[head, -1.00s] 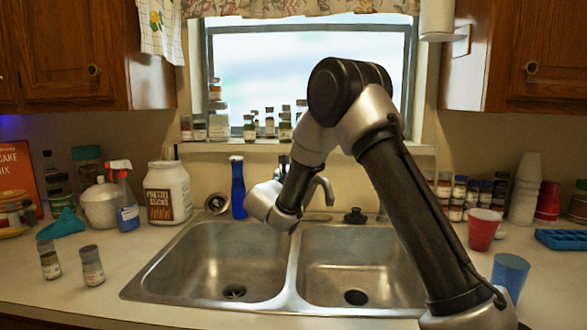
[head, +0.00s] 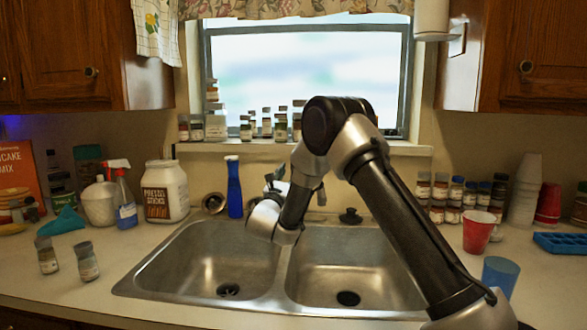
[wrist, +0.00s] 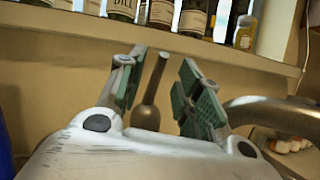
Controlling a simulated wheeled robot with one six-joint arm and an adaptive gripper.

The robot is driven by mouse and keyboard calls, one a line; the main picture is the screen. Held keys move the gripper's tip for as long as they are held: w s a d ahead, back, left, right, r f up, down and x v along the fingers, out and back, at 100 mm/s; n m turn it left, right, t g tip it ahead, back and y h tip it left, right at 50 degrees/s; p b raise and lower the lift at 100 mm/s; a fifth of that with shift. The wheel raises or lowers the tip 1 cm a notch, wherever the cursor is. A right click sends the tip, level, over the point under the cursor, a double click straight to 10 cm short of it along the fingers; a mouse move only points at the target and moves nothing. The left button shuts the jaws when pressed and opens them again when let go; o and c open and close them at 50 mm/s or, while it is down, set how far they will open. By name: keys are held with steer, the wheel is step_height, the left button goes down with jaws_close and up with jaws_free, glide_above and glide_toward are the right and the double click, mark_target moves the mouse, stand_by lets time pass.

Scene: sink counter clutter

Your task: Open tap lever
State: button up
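The tap lever is a slim dull-metal stalk (wrist: 152,92) in the wrist view, standing upright with a slight tilt. My gripper (wrist: 163,75) is open, with one green-padded finger on each side of the lever. The lever shows in the gap between the fingers, and no touch on either pad is visible. The curved tap spout (wrist: 270,108) is to the right of the right finger. In the head view my arm covers most of the tap, and the lever cannot be made out clearly behind my gripper (head: 275,182).
A double steel sink (head: 225,265) lies below my arm. A blue bottle (head: 234,188) stands just left of my gripper. Jars line the window sill (wrist: 230,52) above and behind the tap. A red cup (head: 478,232) and a blue cup (head: 503,272) stand on the right counter.

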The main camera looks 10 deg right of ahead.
steer(key=x, duration=0.4)
jaws_close()
